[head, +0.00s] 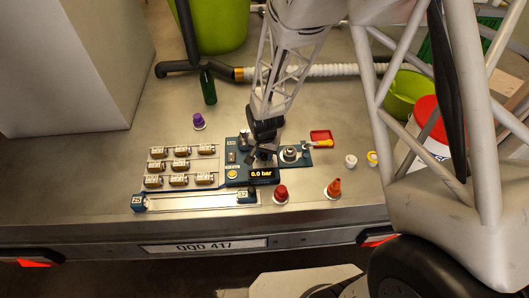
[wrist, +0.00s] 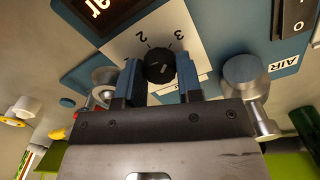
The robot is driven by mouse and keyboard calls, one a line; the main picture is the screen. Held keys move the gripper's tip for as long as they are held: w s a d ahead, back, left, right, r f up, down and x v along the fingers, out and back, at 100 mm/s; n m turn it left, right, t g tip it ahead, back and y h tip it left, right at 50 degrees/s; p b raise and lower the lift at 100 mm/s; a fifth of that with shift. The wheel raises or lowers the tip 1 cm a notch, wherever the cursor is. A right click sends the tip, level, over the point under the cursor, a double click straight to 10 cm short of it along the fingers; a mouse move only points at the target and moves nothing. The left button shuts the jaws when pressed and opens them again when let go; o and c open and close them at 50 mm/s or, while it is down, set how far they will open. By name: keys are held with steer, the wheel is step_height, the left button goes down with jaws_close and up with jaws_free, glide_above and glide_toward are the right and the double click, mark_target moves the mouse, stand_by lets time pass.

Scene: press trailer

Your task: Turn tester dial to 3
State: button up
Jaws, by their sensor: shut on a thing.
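The tester dial (wrist: 160,64) is a small round black knob on a white plate, marked with the figures 2 and 3 in the wrist view. My gripper (wrist: 160,78) has one finger on each side of the knob and is shut on it. A small light mark shows on the knob, but I cannot tell for sure which figure it points to. In the head view my gripper (head: 262,154) comes down onto the blue tester panel (head: 232,145) and hides the dial. The tester's display (head: 263,174) reads 0.0 bar.
A metal fitting (head: 290,154) stands right of my gripper. A rack of brass pieces (head: 180,166) lies to the left. A green bottle (head: 208,87) and a hose (head: 325,70) lie behind.

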mark_target(264, 154)
steer(key=shift+m, duration=0.8)
steer(key=o, duration=0.9)
steer(key=shift+r, duration=0.1)
steer(key=shift+r, duration=3.8)
